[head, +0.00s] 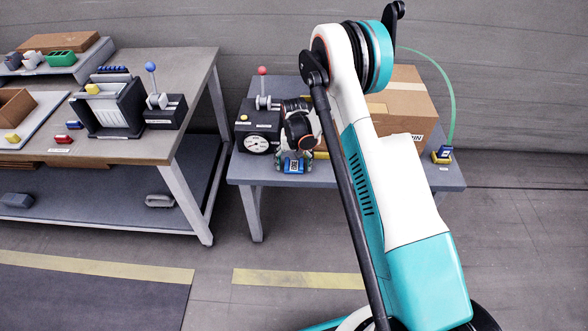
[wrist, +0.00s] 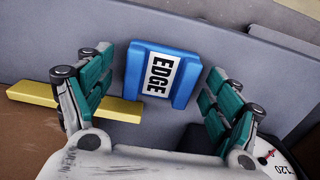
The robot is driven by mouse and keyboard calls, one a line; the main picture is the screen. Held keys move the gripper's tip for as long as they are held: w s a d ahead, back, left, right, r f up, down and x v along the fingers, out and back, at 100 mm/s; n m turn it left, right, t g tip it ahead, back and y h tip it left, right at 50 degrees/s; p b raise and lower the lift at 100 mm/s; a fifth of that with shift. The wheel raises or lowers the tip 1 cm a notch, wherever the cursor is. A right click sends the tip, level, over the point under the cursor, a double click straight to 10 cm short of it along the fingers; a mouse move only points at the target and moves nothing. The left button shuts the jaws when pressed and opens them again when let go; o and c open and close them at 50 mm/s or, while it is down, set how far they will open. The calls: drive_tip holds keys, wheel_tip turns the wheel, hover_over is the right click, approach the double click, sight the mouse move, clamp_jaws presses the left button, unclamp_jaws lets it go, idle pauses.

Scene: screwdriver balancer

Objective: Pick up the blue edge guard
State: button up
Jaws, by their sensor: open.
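The blue edge guard (wrist: 184,88) lies on the grey table in the wrist view, with a white label reading EDGE. In the head view the blue edge guard (head: 293,166) shows near the table's front edge, just below my gripper. My gripper (wrist: 158,92) is open, with one green-padded finger on each side of the guard. The fingers appear apart from it, with a gap on both sides. In the head view my gripper (head: 294,158) points down over the guard, and its fingers are small and partly hidden by the wrist.
A yellow bar (wrist: 75,104) lies beside and partly under the left finger. A black box with a dial gauge (head: 258,143) stands left of the guard. A cardboard box (head: 405,98) stands behind my arm. A blue-and-yellow item (head: 442,154) sits at the table's right.

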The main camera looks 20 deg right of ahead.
drive_tip(key=shift+r, duration=0.1)
drive_tip(key=shift+c, duration=0.3)
drive_tip(key=c, duration=1)
drive_tip(key=shift+r, duration=0.1)
